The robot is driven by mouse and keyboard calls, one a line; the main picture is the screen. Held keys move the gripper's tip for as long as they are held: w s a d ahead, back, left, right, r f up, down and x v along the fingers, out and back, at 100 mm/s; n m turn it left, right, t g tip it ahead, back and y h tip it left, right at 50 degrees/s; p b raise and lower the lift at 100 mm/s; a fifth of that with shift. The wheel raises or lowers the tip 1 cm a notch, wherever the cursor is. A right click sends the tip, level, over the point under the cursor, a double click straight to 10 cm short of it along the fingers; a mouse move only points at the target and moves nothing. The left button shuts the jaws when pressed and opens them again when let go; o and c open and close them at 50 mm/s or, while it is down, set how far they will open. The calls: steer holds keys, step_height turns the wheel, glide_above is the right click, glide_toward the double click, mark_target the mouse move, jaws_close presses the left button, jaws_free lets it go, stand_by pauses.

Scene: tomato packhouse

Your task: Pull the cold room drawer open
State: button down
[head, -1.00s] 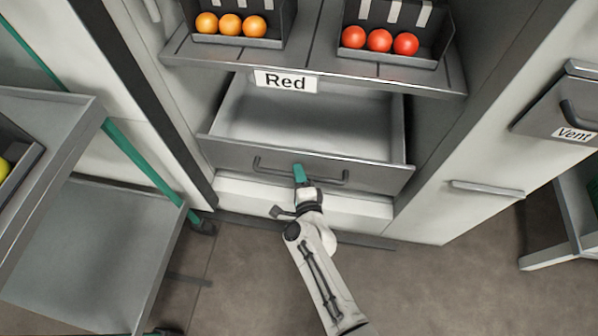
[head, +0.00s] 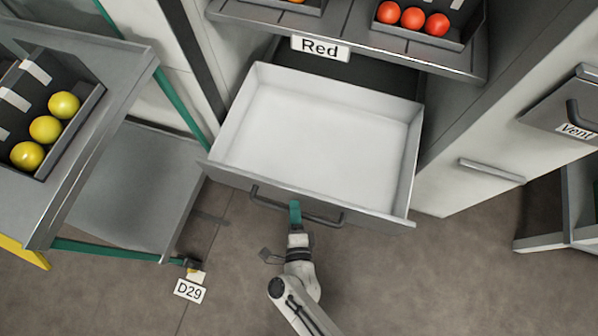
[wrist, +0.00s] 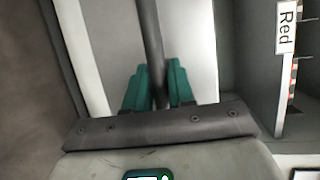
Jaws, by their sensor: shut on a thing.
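The cold room drawer (head: 310,205) is pulled well out below the shelf, and its white inside is empty. Its dark bar handle (head: 328,220) runs along the grey front. My gripper (head: 295,208) is at the middle of the handle, its green fingers closed on the bar. In the wrist view the handle bar (wrist: 150,40) passes between the two green fingers (wrist: 160,88). The fingertips are partly hidden behind the bar in the head view.
A shelf labelled Red (head: 320,47) holds red tomatoes (head: 413,17) above the drawer. A grey cart (head: 100,150) with yellow tomatoes (head: 46,129) stands close at the left. A Vent panel (head: 565,110) is at the right. The floor in front is clear.

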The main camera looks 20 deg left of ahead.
steer(key=shift+s, duration=0.35)
steer(key=c, duration=1.1)
jaws_free()
steer(key=shift+o, duration=0.2)
steer(key=p+v, duration=0.1)
steer(key=v, duration=0.9)
steer(key=shift+s, duration=0.3)
steer(key=shift+w+r, duration=0.1)
steer(key=shift+r, duration=0.05)
